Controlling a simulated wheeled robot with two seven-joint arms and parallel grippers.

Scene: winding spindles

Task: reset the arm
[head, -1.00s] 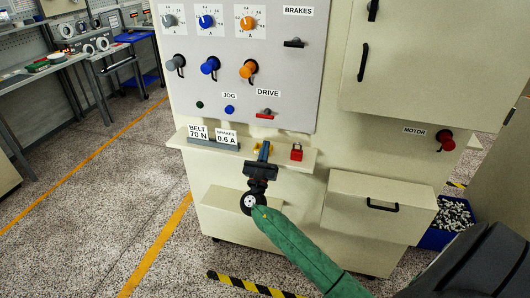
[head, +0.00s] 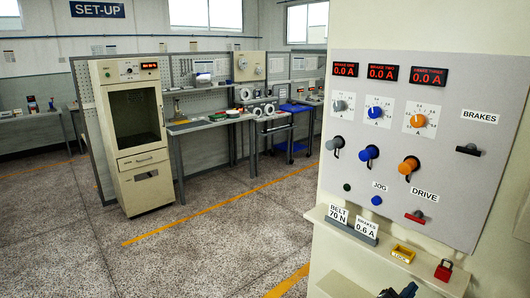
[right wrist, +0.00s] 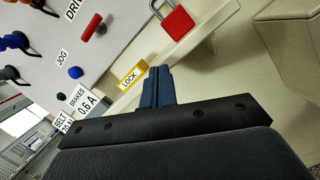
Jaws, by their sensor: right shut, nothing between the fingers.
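My right gripper (head: 408,291) shows only in part at the bottom edge of the head view, in front of and below the control cabinet's shelf. In the right wrist view its blue fingers (right wrist: 158,86) are together, shut with nothing between them. They point toward the shelf, apart from the yellow LOCK piece (right wrist: 132,75) and the red padlock (right wrist: 177,22). In the head view the yellow piece (head: 403,254) and the padlock (head: 443,270) lie on the shelf (head: 385,257). My left gripper is in neither view.
The panel (head: 440,150) above the shelf has knobs, a red DRIVE switch (head: 415,217) and three displays reading 0.0 A. BELT 70 N and BRAKES 0.6 A cards (head: 352,226) stand on the shelf. A cream cabinet (head: 133,130) and benches stand farther left; the floor between is clear.

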